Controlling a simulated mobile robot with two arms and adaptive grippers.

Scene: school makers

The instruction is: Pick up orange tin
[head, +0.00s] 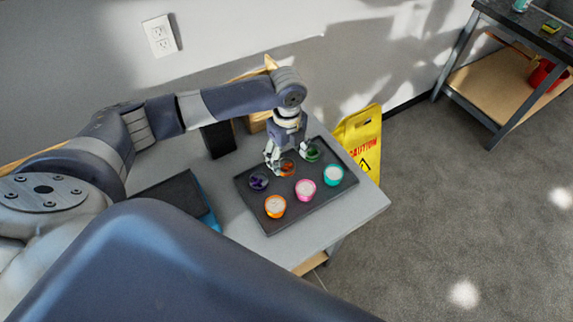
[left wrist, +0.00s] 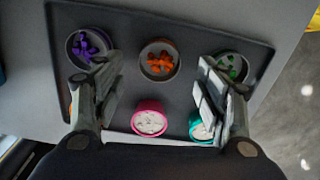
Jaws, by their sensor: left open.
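An orange tin with white contents (head: 275,206) stands at the near left of a dark tray (head: 318,205). A dark round tin holding orange pieces (head: 287,168) stands in the tray's back row; it also shows in the left wrist view (left wrist: 160,60). My left gripper (head: 287,163) is open and points down at this dark tin, with a finger on each side in the picture. In the left wrist view the gripper (left wrist: 158,80) is empty, and the dark tin lies between and just beyond the fingertips. Whether the fingers touch it cannot be told. My right gripper is not seen.
Purple-filled (head: 258,181) and green-filled (head: 313,153) dark tins flank the orange-filled one. A pink tin (head: 305,189) and a teal tin (head: 333,175) stand in the front row. A black box (head: 217,139) and a yellow caution sign (head: 362,140) are nearby.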

